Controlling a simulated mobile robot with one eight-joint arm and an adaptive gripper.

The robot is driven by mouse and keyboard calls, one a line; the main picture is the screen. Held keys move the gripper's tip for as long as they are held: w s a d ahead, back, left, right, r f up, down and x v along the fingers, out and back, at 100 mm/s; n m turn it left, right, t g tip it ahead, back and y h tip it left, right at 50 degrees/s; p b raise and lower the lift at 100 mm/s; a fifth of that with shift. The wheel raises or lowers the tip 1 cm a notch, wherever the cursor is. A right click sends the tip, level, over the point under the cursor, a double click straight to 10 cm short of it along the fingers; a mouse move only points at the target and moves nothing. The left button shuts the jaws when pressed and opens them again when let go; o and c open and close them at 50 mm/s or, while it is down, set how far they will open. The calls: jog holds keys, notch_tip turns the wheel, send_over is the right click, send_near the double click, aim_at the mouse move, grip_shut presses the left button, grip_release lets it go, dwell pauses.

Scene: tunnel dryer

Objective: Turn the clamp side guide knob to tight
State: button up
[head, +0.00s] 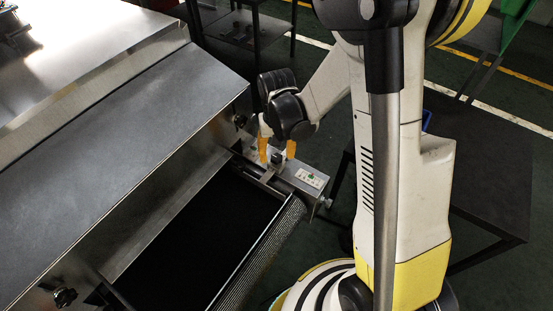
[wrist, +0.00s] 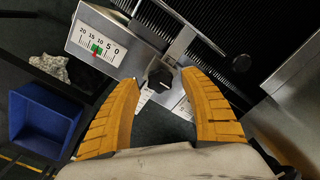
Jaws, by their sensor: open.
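A black clamp knob (wrist: 160,76) with a pale line on its face sits on a metal bracket beside the conveyor, in the wrist view. It also shows small in the head view (head: 277,157). My gripper (wrist: 161,80) is open, with its orange fingers on either side of the knob and gaps showing on both sides. In the head view my gripper (head: 277,150) points down over the bracket at the belt's corner. Whether the fingertips reach down level with the knob I cannot tell.
A white scale (wrist: 97,46) with a green and red marker is left of the knob. Another dark knob (wrist: 242,63) is to the right. The black conveyor belt (head: 190,240) runs beside the metal dryer housing (head: 120,130). A blue bin (wrist: 45,120) is lower left.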

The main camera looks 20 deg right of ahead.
jog(key=shift+f, duration=0.5)
jog(key=shift+c, duration=0.6)
grip_shut()
